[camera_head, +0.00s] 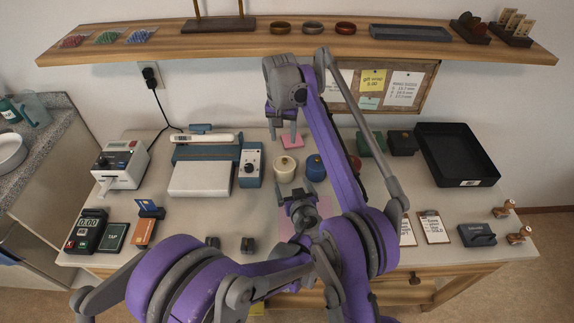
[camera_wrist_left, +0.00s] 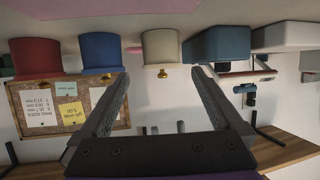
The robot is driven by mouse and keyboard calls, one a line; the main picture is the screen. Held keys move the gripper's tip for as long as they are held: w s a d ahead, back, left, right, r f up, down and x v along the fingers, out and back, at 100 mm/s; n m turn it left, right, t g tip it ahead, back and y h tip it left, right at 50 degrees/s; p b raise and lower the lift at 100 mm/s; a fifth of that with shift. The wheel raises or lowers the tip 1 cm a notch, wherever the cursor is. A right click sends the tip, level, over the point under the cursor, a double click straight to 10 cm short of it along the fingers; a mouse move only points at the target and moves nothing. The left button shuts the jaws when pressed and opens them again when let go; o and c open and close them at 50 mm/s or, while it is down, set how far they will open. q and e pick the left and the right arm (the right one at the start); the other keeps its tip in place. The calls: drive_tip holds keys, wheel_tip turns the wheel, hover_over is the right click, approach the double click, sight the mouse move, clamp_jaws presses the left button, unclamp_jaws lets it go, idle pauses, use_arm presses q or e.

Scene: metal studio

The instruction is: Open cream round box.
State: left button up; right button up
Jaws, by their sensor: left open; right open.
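The cream round box (camera_head: 285,169) stands upright on the table with its lid on and a small knob on top. It also shows upside down in the left wrist view (camera_wrist_left: 160,48), its brass knob (camera_wrist_left: 162,73) lying between my fingers in the picture. My left gripper (camera_head: 296,190) is open and empty, just in front of the box on the near side; I cannot tell any contact. My right gripper (camera_head: 284,135) is open, pointing down behind the box, above a pink pad (camera_head: 292,142).
A blue round box (camera_head: 316,168) stands close right of the cream one; a red one (camera_wrist_left: 36,57) is beyond it, mostly hidden by my right arm in the head view. A blue-grey device (camera_head: 251,165) stands close on the left. A wooden shelf (camera_head: 210,46) hangs above.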

sight(287, 174)
use_arm(q)
drive_tip(key=x, duration=1)
drive_tip(key=shift+s, duration=0.1)
drive_tip(key=shift+c, duration=0.3)
clamp_jaws()
use_arm(e)
drive_tip(key=f, duration=0.7)
drive_tip(key=w+f, duration=0.1)
drive_tip(key=f, duration=0.2)
drive_tip(key=shift+w+d+f, duration=0.1)
drive_tip(key=shift+f, duration=0.25)
